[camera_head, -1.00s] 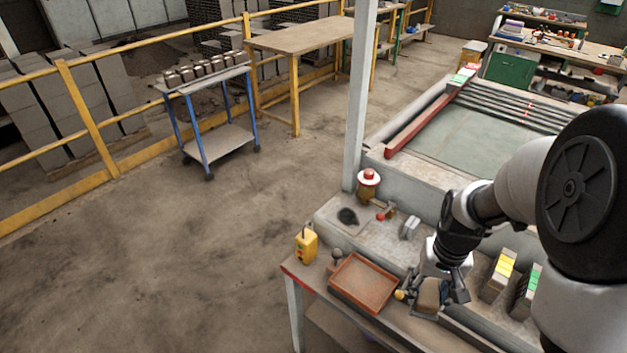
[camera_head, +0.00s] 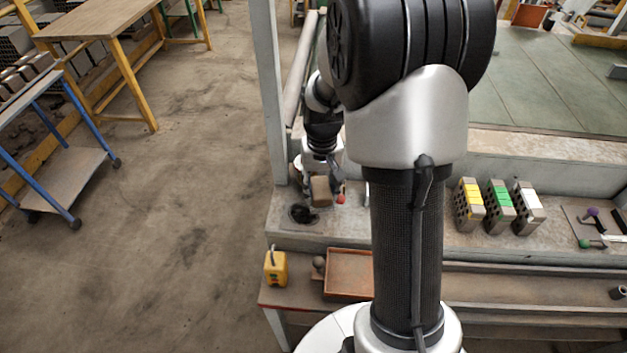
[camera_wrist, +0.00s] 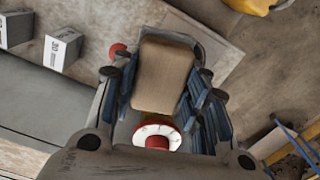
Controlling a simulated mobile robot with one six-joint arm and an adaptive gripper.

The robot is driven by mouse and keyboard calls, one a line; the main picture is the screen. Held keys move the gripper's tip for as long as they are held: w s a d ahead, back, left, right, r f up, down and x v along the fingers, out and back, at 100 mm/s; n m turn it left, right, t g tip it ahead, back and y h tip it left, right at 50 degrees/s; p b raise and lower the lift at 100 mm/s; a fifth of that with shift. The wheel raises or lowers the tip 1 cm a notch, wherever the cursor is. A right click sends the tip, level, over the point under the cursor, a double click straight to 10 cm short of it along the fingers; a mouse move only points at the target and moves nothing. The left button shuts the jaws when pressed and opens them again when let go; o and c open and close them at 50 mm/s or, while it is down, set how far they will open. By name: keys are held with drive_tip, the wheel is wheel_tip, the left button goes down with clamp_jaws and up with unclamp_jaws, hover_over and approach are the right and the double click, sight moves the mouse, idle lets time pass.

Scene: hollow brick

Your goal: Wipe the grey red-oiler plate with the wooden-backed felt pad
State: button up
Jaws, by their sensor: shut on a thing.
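My gripper (camera_head: 321,176) is shut on the felt pad, whose tan wooden back (camera_head: 321,190) faces up. The wrist view shows the pad (camera_wrist: 162,76) between the blue-grey fingers. In the head view the pad is just above and beside the black smear on the grey plate (camera_head: 292,219), at the ledge's left end. I cannot tell whether the felt touches the plate. The red oiler (camera_wrist: 157,138) shows below the pad in the wrist view, close to my fingers. In the head view it is hidden behind my gripper. The plate is mostly hidden in the wrist view.
A small red knob (camera_head: 341,199) is right beside the pad. The yellow box (camera_head: 275,268) and orange tray (camera_head: 348,272) stand on the lower bench. Several hollow bricks with yellow, green and white labels (camera_head: 500,207) stand on the ledge to the right. Open floor lies left.

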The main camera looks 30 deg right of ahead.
drive_tip(key=shift+s+a+f+b, duration=0.1)
drive_tip(key=shift+s+f+b, duration=0.1)
drive_tip(key=shift+f+b, duration=0.5)
drive_tip(key=shift+w+f+b, duration=0.1)
drive_tip(key=shift+f+b, duration=1.35)
drive_tip(key=shift+f, duration=0.65)
drive_tip(key=shift+f+b, duration=0.65)
drive_tip(key=shift+f, duration=0.35)
drive_tip(key=shift+a, duration=0.1)
drive_tip(key=shift+w+a+r+p, duration=0.1)
drive_tip(key=shift+w+a+p, duration=0.1)
drive_tip(key=shift+w+a, duration=0.5)
drive_tip(key=shift+w+a+r+p, duration=0.15)
drive_tip(key=shift+w+a, duration=0.25)
drive_tip(key=shift+a, duration=0.45)
drive_tip(key=shift+w+a+f+p, duration=0.15)
drive_tip(key=shift+w+a, duration=0.5)
drive_tip(key=shift+a, duration=0.3)
drive_tip(key=shift+w+a+f+p, duration=0.15)
drive_tip(key=shift+w+a, duration=0.45)
drive_tip(key=shift+a, duration=0.35)
drive_tip(key=shift+r, duration=0.15)
drive_tip(key=shift+s+d+f, duration=0.15)
drive_tip(key=shift+s+d, duration=0.55)
drive_tip(key=shift+d, duration=0.25)
drive_tip(key=shift+s+d+f, duration=0.1)
drive_tip(key=shift+s+d, duration=0.55)
drive_tip(key=shift+d, duration=0.25)
